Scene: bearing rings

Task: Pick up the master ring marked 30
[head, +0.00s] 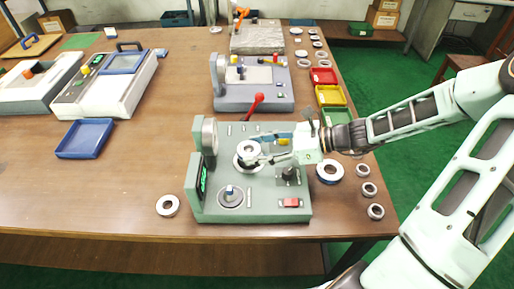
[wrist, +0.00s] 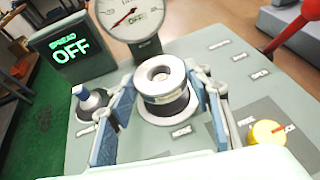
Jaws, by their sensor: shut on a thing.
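My gripper (wrist: 163,86) is shut on this ring, with one blue-padded finger on each side. In the head view my gripper (head: 256,149) reaches in from the right. I cannot tell whether the ring still touches the seat.
The device has a dial (wrist: 128,18), an OFF display (wrist: 68,53), a yellow knob (wrist: 267,133) and a red lever (head: 255,103). Loose rings lie at left (head: 167,205) and right (head: 329,171). Coloured trays (head: 330,96) stand behind; a blue tray (head: 84,139) lies left.

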